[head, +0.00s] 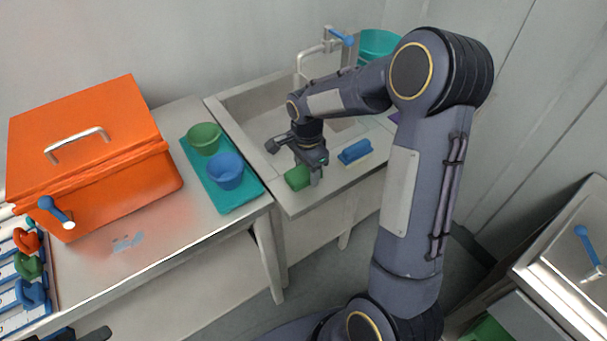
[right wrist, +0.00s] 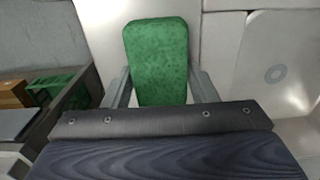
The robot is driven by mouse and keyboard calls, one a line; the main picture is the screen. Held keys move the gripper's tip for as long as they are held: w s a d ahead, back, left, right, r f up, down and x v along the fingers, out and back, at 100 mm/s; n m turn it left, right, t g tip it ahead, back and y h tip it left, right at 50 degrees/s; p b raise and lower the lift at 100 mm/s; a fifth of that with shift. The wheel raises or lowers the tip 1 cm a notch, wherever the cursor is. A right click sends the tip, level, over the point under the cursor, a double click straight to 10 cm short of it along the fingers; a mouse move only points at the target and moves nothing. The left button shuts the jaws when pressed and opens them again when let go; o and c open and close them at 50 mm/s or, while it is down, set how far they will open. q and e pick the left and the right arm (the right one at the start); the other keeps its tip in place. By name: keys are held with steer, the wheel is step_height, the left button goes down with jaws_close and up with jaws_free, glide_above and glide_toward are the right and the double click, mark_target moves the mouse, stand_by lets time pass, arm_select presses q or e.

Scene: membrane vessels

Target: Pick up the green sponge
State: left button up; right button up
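The green sponge (head: 297,177) lies at the front edge of the sink counter, left of a blue sponge or brush. My right gripper (head: 306,172) is down at it from above. In the right wrist view the green sponge (right wrist: 158,60) stands between the two fingers (right wrist: 160,82), one on each side. The fingers look apart, close to the sponge's sides; firm contact does not show. The sponge appears to rest on the counter. Only dark tips of my left gripper (head: 82,335) show at the bottom left edge, far from the sponge.
A blue brush-like block (head: 355,151) lies just right of the sponge. The sink basin (head: 262,128) and tap (head: 312,50) are behind. A teal tray (head: 236,199) with a green bowl (head: 204,138) and a blue bowl (head: 226,170) is at left, beside an orange box (head: 90,145).

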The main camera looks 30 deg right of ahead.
mark_target(307, 170)
steer(key=c, duration=0.5)
steer(key=shift+o, duration=0.2)
steer(key=shift+r, duration=0.5)
step_height(307, 170, up, 2)
steer(key=shift+r, duration=0.25)
steer(key=s+a+r+b, duration=0.1)
steer(key=s+a+r, duration=0.2)
steer(key=s+r, duration=0.6)
steer(key=s, duration=0.4)
steer(key=shift+s+a+r+b, duration=0.25)
steer(key=shift+s+a+b, duration=0.05)
steer(key=shift+a+b, duration=0.1)
